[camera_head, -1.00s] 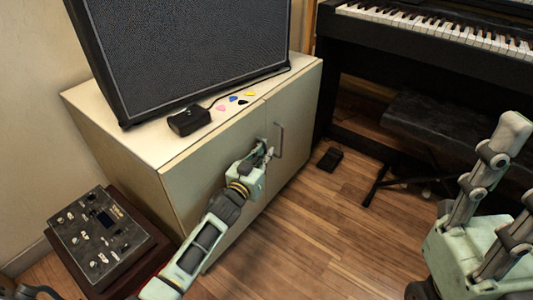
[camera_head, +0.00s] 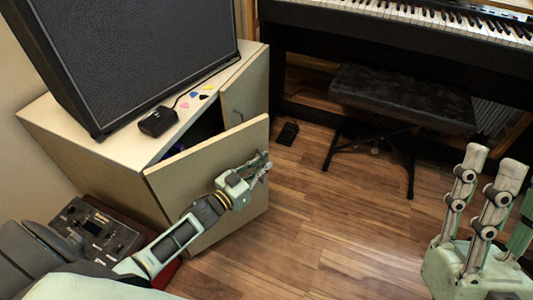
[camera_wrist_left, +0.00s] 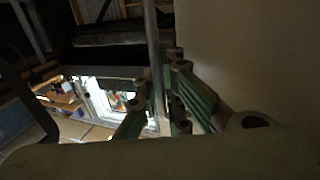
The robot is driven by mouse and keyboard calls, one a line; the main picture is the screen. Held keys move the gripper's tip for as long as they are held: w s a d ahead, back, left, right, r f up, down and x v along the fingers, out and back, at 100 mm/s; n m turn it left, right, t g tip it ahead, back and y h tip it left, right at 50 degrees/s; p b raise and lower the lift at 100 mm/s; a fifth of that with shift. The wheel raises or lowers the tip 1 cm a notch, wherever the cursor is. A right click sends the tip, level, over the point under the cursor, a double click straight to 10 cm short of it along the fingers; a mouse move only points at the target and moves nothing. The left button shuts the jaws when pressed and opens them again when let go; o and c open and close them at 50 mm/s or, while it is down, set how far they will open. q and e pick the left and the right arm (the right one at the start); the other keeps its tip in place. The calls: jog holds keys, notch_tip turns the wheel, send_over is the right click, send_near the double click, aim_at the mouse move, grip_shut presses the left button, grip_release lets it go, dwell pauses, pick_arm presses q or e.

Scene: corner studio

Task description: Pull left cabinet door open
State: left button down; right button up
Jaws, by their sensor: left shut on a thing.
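The left cabinet door (camera_head: 180,180) stands swung out from the cream cabinet (camera_head: 95,147), with a dark gap behind its top edge. My left gripper (camera_head: 262,167) is at the door's outer edge, shut on the door handle. The handle (camera_wrist_left: 153,50) shows in the left wrist view as an upright metal bar beside the fingers. The right cabinet door (camera_head: 245,88) looks closed. My right gripper (camera_head: 492,178) is at the right edge of the head view, its fingers apart and empty.
A large speaker (camera_head: 130,50) and a small black box (camera_head: 157,121) stand on the cabinet. A mixer (camera_head: 92,228) sits low at the left. A bench (camera_head: 400,100) and a piano (camera_head: 400,40) are beyond.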

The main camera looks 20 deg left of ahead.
jog(key=w+f+g+h+p, duration=0.3)
jog(key=w+f+g, duration=0.55)
jog(key=f, duration=0.25)
pick_arm(q)
jog(key=s+d+m+g+h+p, duration=0.1)
jog(key=s+d+m+g+h, duration=0.4)
jog(key=s, duration=0.7)
jog(key=s+d+m+g+h, duration=0.5)
jog(key=s+d, duration=0.3)
jog(key=s, duration=0.3)
jog(key=shift+s+g+h+p, duration=0.4)
jog(key=shift+h, duration=0.4)
pick_arm(e)
notch_tip(320, 180, down, 10)
jog(key=d+g+h, duration=0.1)
jog(key=g+h, duration=0.1)
jog(key=g, duration=0.3)
jog(key=shift+m, duration=0.3)
pick_arm(q)
jog(key=c, duration=2.2)
grip_release()
jog(key=shift+o, duration=0.2)
jog(key=v, duration=1.2)
